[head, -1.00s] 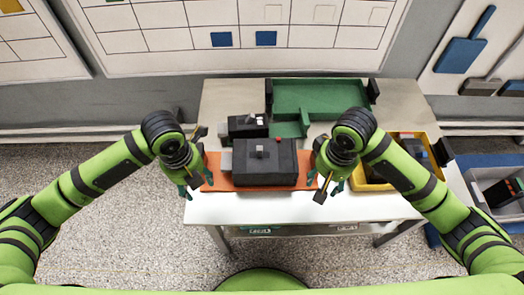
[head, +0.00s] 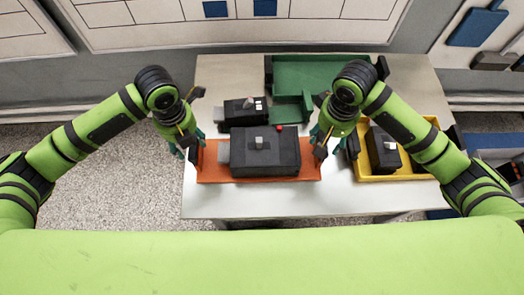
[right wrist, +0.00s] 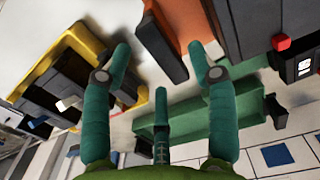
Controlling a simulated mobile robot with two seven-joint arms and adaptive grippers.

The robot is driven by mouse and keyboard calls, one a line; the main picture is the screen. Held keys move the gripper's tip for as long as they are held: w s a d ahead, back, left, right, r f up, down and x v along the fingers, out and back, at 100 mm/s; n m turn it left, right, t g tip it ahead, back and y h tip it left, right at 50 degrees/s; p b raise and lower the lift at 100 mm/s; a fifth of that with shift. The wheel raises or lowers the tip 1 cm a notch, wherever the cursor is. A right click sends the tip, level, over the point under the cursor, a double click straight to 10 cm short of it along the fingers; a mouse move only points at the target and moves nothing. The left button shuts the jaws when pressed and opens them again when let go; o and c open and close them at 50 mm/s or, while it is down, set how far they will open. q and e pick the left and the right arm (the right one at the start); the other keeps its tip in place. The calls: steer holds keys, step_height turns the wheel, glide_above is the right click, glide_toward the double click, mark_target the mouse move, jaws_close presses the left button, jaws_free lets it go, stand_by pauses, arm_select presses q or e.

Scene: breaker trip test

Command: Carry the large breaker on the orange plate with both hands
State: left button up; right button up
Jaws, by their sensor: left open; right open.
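The large dark grey breaker (head: 265,153) with a light lever and a red button rests on the orange plate (head: 265,181) on the table. My left gripper (head: 187,148) is open at the plate's left end. My right gripper (head: 321,147) is open at the plate's right end. In the right wrist view, the right gripper's spread teal fingers (right wrist: 160,62) show around a dark upright end piece (right wrist: 165,42) beside the orange plate (right wrist: 191,18); contact cannot be told. The large breaker (right wrist: 240,28) is also there. The left fingers partly hide the plate's left end.
A smaller black breaker (head: 243,110) stands just behind the large one. A green tray (head: 320,75) is at the back. A yellow bin (head: 405,171) with another dark breaker (head: 383,153) is at the right. The table's front strip (head: 260,203) is clear.

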mark_target(193, 149)
arm_select(q)
steer(key=shift+w+f, duration=0.1)
steer(key=shift+f, duration=2.9)
arm_select(e)
steer(key=shift+w+f, duration=0.1)
steer(key=shift+f, duration=2.9)
arm_select(q)
jaws_close()
arm_select(e)
jaws_close()
arm_select(q)
steer(key=shift+w+r, duration=0.15)
steer(key=shift+r, duration=0.15)
arm_select(e)
steer(key=shift+w+r, duration=0.15)
steer(key=shift+r, duration=0.15)
